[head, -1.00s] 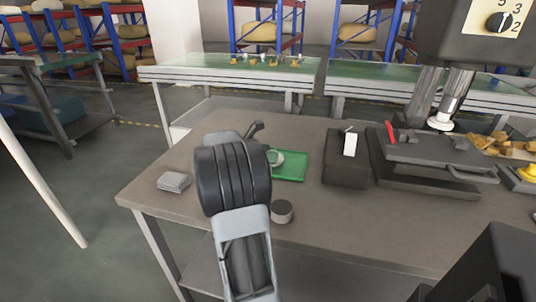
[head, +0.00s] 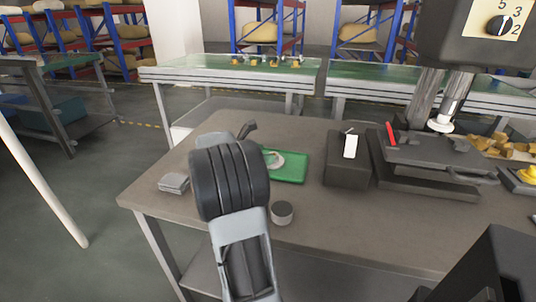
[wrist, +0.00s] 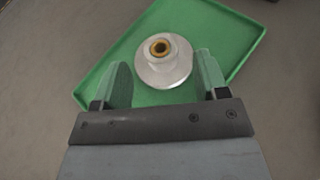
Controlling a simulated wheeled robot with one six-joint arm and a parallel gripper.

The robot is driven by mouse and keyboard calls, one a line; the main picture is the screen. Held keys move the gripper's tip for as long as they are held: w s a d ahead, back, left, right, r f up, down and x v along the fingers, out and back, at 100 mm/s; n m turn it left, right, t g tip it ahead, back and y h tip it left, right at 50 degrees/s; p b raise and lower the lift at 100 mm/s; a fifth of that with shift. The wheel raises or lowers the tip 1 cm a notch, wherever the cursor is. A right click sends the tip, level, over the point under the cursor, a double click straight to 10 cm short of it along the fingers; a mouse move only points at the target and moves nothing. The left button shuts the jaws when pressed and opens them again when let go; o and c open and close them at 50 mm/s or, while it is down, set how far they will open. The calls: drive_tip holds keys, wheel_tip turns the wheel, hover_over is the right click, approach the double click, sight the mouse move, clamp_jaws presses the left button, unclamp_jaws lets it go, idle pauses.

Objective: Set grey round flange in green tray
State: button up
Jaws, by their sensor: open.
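The grey round flange (wrist: 163,62) lies in the green tray (wrist: 228,30), seen from above in the wrist view, with a brass-coloured ring at its centre. In the head view the flange (head: 277,161) shows in the tray (head: 294,175), partly hidden by my arm. My gripper (wrist: 162,82) is open, with one finger on each side of the flange's lower part in the picture. Gaps show between the fingers and the flange, and I cannot tell the height between them. In the head view my arm hides the gripper's fingers.
A dark block with a white tag (head: 347,165) stands right of the tray, beside a dark press-like machine (head: 425,165). A small grey cylinder (head: 281,212) stands near the table's front. Stacked grey plates (head: 173,183) lie at the left. The tabletop (head: 350,225) in front is clear.

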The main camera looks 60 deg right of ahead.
drive_tip(key=p+v, duration=0.1)
drive_tip(key=v, duration=0.8)
drive_tip(key=shift+w+a, duration=0.15)
